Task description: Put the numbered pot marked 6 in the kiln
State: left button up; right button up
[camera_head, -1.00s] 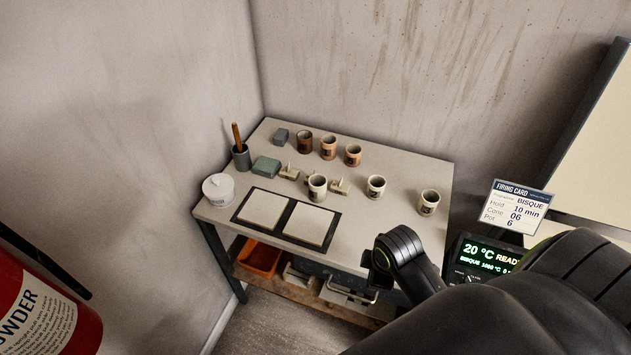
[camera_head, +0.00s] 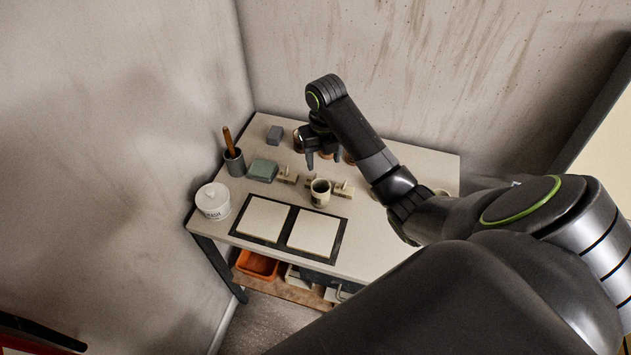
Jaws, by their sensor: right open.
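A cream pot (camera_head: 320,194) with a dark mark stands on the worktable (camera_head: 375,245), behind the right white tile; its number is too small to read. My right gripper (camera_head: 323,162) is open and empty, with its fingers pointing down above the table, behind that pot in the picture. A brown pot (camera_head: 297,138) and reddish pots show only in part behind the gripper. Another cream pot (camera_head: 441,192) barely shows past my right arm. I cannot tell which pot is marked 6. The kiln is not clearly in view; a pale panel (camera_head: 607,150) stands at the right edge. My left gripper is not in view.
Two white tiles (camera_head: 264,219) lie in front. Small stamp-like pieces (camera_head: 288,176) lie near the pot. Walls close the back and left.

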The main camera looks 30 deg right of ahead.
jog(key=w+r+n, duration=0.1)
jog(key=w, duration=0.1)
jog(key=b, duration=1.2)
send_over(320, 191)
jog(key=s+a, duration=0.1)
jog(key=s, duration=0.1)
notch_tip(320, 191, down, 12)
jog(key=shift+w, duration=0.1)
jog(key=shift+a+f, duration=0.1)
jog(key=shift+f, duration=0.3)
notch_tip(320, 191, down, 4)
jog(key=shift+w+f+p, duration=0.15)
jog(key=shift+f+p, duration=0.05)
jog(key=shift+p, duration=0.35)
jog(key=c, duration=0.7)
